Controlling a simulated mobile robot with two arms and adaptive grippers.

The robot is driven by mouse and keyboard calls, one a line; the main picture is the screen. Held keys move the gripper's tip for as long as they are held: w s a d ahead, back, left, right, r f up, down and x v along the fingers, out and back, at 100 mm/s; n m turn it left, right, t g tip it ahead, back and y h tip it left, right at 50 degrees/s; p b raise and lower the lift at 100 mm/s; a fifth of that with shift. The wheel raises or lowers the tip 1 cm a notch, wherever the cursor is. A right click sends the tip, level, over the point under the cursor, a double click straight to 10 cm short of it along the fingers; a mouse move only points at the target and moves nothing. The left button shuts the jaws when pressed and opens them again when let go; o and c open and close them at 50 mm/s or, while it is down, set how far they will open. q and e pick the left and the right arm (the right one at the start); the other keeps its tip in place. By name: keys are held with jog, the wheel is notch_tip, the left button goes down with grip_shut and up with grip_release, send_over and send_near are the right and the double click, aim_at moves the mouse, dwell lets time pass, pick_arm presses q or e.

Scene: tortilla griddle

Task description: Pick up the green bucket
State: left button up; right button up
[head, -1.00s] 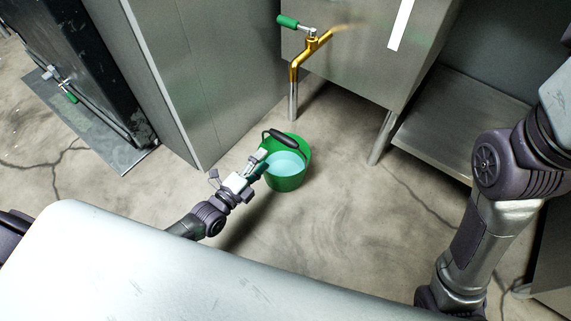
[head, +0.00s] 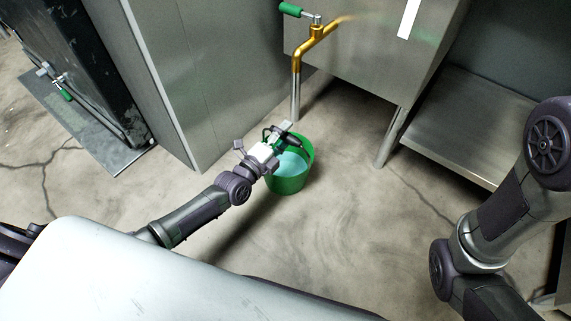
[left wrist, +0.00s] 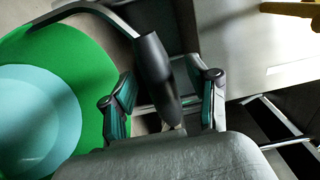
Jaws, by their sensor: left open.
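The green bucket (head: 289,182) stands upright on the floor below a brass tap, with pale blue liquid (head: 290,163) inside. Its handle has a dark grip (head: 295,142) at the bucket's upper rim. My left gripper (head: 282,138) is at this handle, above the bucket's rim. In the left wrist view, the dark handle grip (left wrist: 154,65) reaches down between the open fingers of the left gripper (left wrist: 163,97); whether they touch it is unclear. The bucket (left wrist: 75,60) fills the left of that view. My right gripper is out of view.
The brass tap (head: 314,40) with a green lever (head: 290,9) hangs above and behind the bucket. A steel cabinet (head: 185,70) stands behind to the left. A steel unit's leg (head: 387,145) and low shelf (head: 470,135) are to the right. Floor in front right is clear.

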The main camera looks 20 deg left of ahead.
pick_arm(q)
grip_shut()
jog(key=shift+r, duration=0.25)
dwell(0.3)
